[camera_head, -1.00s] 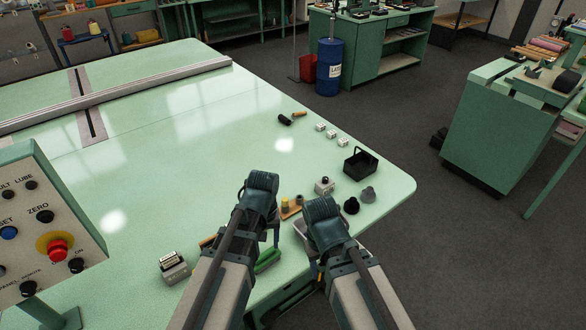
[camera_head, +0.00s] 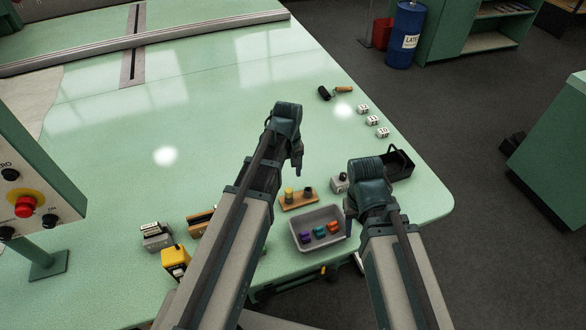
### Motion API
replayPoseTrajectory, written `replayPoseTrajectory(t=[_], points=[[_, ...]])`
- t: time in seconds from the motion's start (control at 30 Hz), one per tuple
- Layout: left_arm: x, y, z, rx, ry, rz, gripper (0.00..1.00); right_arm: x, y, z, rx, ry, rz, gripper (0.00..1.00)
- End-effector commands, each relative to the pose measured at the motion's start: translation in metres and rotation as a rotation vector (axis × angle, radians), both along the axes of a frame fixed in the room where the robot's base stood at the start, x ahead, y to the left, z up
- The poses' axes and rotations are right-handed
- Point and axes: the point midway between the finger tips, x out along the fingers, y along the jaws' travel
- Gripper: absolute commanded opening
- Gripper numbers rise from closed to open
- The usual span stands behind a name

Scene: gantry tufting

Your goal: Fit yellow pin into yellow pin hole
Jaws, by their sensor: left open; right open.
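A small yellow cylinder (camera_head: 289,195), which looks like the yellow pin, stands upright on a wooden block (camera_head: 298,203) beside a dark cylinder (camera_head: 308,192). I cannot make out the yellow pin hole. A grey tray (camera_head: 335,244) in front of the block holds purple, teal and orange pieces. My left gripper (camera_head: 298,165) points down above the table, just behind the block, open and empty. My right gripper (camera_head: 386,213) is open, right of the tray. Its fingers are mostly hidden under its wrist.
A black basket (camera_head: 400,165) and a grey block with a dark knob (camera_head: 340,181) sit by my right wrist. A yellow box (camera_head: 175,260) and a grey device (camera_head: 156,237) stand left of my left arm. The table's middle is clear.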

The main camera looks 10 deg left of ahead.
Motion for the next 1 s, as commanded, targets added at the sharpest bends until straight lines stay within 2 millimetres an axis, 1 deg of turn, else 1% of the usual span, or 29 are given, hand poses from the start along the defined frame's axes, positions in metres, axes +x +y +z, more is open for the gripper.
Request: replayPoseTrajectory(t=[0.17, 0.27, 0.47, 0.8, 0.9, 1.0], points=[[0.000, 0.000, -0.005, 0.000, 0.000, -0.001, 0.64, 0.000, 0.000, -0.005, 0.000, 0.000, 0.000, 0.50], [0.000, 0.000, -0.012, 0.000, 0.000, -0.001, 0.64, 0.000, 0.000, -0.012, 0.000, 0.000, 0.000, 0.50], [0.000, 0.000, -0.034, 0.000, 0.000, -0.002, 0.64, 0.000, 0.000, -0.035, 0.000, 0.000, 0.000, 0.50], [0.000, 0.000, -0.081, 0.000, 0.000, -0.002, 0.64, 0.000, 0.000, -0.081, 0.000, 0.000, 0.000, 0.50], [0.000, 0.000, -0.088, 0.000, 0.000, -0.002, 0.64, 0.000, 0.000, -0.088, 0.000, 0.000, 0.000, 0.50], [0.000, 0.000, -0.091, 0.000, 0.000, -0.002, 0.64, 0.000, 0.000, -0.091, 0.000, 0.000, 0.000, 0.50]])
